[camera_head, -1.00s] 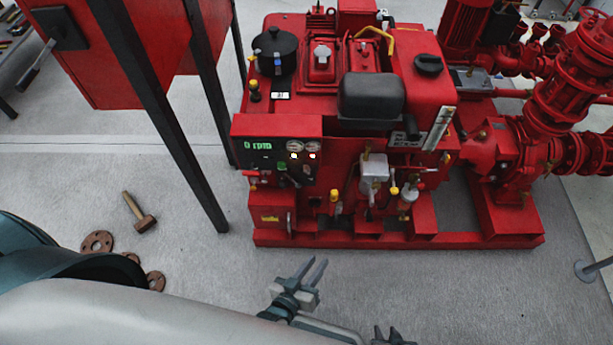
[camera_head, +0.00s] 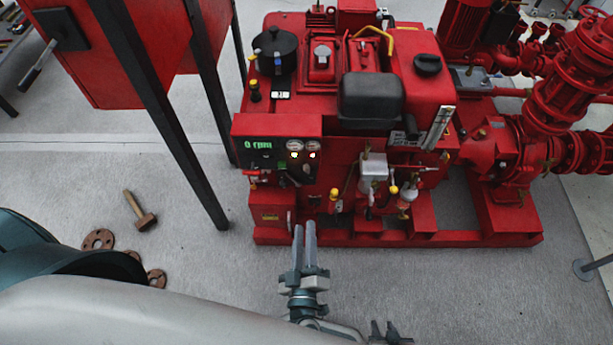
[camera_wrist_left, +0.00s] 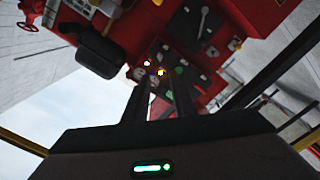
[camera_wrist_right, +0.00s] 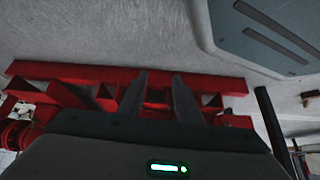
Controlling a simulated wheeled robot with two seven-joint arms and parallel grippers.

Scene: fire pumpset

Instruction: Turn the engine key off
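The red engine's control panel (camera_head: 278,160) stands ahead of me, with a green "0 rpm" display (camera_head: 256,145) and two lit gauges (camera_head: 303,147). Small dark and green controls (camera_head: 283,168) sit below the display; I cannot tell which is the key. The panel (camera_wrist_left: 185,68) also shows tilted in the left wrist view, beyond the fingertips. My left gripper (camera_head: 305,226) is open and empty, below the panel in the head view, fingers pointing toward the engine. My right gripper (camera_head: 386,330) is low at the bottom edge; its parted, empty fingers show in the right wrist view (camera_wrist_right: 158,82).
A black post (camera_head: 165,125) of a red cabinet (camera_head: 80,60) stands left of the engine. A hammer (camera_head: 140,212) and rusty flanges (camera_head: 98,240) lie on the floor at left. Red pipework (camera_head: 545,110) stands at right.

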